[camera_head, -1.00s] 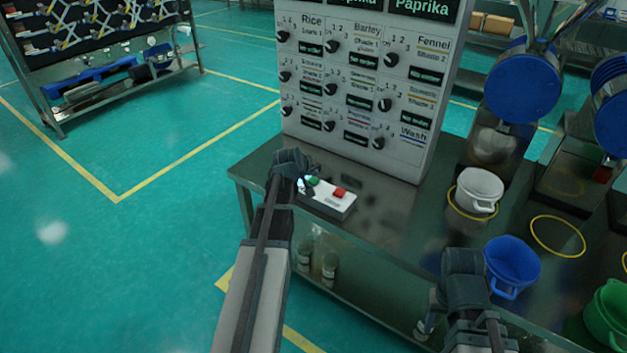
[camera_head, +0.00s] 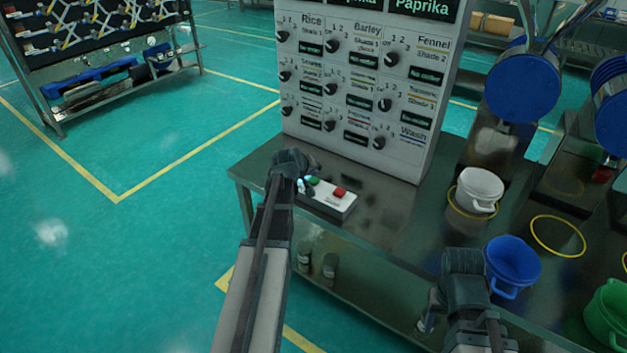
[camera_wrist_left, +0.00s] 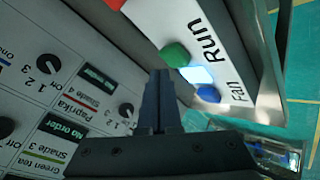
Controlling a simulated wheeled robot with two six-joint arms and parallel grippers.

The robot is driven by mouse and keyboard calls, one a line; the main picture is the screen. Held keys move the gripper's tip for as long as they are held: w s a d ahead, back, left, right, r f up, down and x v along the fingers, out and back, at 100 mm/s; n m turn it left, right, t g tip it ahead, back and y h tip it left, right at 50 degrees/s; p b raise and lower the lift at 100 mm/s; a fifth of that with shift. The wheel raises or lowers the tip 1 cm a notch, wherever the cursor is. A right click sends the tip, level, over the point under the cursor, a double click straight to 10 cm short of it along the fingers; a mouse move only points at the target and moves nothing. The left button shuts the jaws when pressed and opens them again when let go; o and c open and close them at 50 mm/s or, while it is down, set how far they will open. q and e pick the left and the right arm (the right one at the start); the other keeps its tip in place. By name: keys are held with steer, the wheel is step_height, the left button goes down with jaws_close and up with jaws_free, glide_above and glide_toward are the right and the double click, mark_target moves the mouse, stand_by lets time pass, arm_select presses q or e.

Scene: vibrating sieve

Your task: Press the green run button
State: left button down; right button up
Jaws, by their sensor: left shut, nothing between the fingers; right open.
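A white control box (camera_head: 322,203) sits on the steel bench. On it are a green button (camera_head: 314,181) and a red button (camera_head: 340,192). In the left wrist view, the green button (camera_wrist_left: 174,54) is beside the word Run. A blue button (camera_wrist_left: 208,94) is beside the word Fan, with a bright lit patch between the two buttons. My left gripper (camera_head: 308,168) is at the box's left end, close to the green button. In the wrist view its shut, empty fingers (camera_wrist_left: 160,75) end just short of the green button in the picture; contact cannot be told. My right gripper (camera_head: 430,312) is open, low at the bench front.
A tall panel of knobs (camera_head: 360,85) stands behind the box. A white pot (camera_head: 480,188), a blue pot (camera_head: 512,264) and a green pot (camera_head: 608,318) stand to the right. Jars (camera_head: 329,266) are on the lower shelf. The floor left of the bench is clear.

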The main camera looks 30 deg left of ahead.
mark_target(313, 182)
arm_select(q)
steer(key=shift+f, duration=0.35)
steer(key=shift+f+b, duration=0.5)
steer(key=shift+b, duration=0.3)
stand_by(0.4)
steer(key=shift+r, duration=0.1)
steer(key=shift+r+p, duration=0.85)
steer(key=shift+p, duration=0.1)
step_height(313, 182, up, 5)
steer(key=p, duration=0.5)
stand_by(0.6)
